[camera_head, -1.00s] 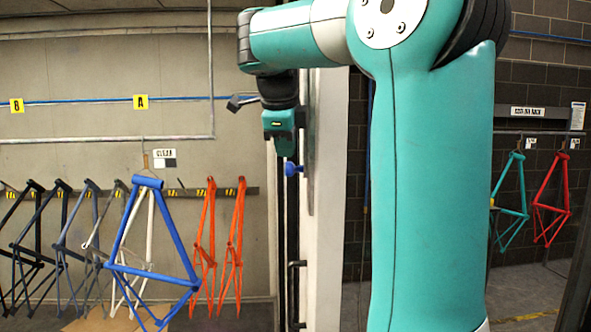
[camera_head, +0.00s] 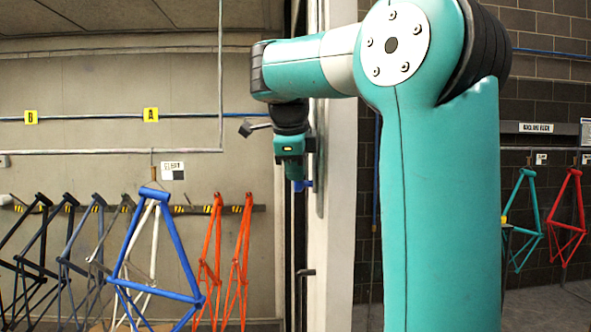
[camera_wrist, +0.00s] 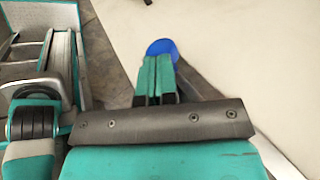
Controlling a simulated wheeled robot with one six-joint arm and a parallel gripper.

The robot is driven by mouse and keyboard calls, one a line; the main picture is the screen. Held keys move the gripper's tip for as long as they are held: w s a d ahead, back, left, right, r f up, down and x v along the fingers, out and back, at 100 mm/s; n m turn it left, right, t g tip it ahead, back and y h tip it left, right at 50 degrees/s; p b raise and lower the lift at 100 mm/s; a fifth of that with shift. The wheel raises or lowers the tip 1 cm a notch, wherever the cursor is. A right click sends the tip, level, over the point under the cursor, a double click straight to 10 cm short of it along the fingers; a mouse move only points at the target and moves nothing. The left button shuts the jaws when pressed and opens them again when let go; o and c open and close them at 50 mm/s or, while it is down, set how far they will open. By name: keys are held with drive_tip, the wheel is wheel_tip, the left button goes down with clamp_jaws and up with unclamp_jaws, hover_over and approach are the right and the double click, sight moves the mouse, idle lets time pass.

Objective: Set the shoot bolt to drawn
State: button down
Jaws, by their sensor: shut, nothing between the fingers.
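The shoot bolt's blue knob (camera_head: 306,185) shows on the pale upright post in the head view, partly hidden behind my fingers. In the wrist view the round blue knob (camera_wrist: 162,46) is just past my fingertips. My gripper (camera_head: 297,184) points down at the post. In the wrist view my gripper (camera_wrist: 156,62) has its two teal fingers together with nothing between them. The fingertips overlap the knob's near edge in the picture; I cannot tell whether they touch it. The bolt's rod and its full travel are not clear.
The pale post (camera_head: 341,230) stands beside a dark gap with a black handle (camera_head: 305,272). A blue bicycle frame (camera_head: 160,250) hangs to the left, with orange frames (camera_head: 240,260) behind. Teal and red frames hang at the far right.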

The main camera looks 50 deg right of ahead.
wheel_tip(320, 180, down, 2)
drive_tip(key=shift+f+b, duration=0.15)
drive_tip(key=shift+b, duration=0.55)
drive_tip(key=shift+a, duration=0.1)
drive_tip(key=shift+r+p, duration=0.4)
drive_tip(key=shift+p, duration=0.15)
drive_tip(key=p+v, duration=0.7)
drive_tip(key=v, duration=0.6)
drive_tip(key=shift+a+r+p, duration=0.15)
drive_tip(key=shift+r+p, duration=0.2)
drive_tip(key=shift+p, duration=0.05)
drive_tip(key=shift+s, duration=0.1)
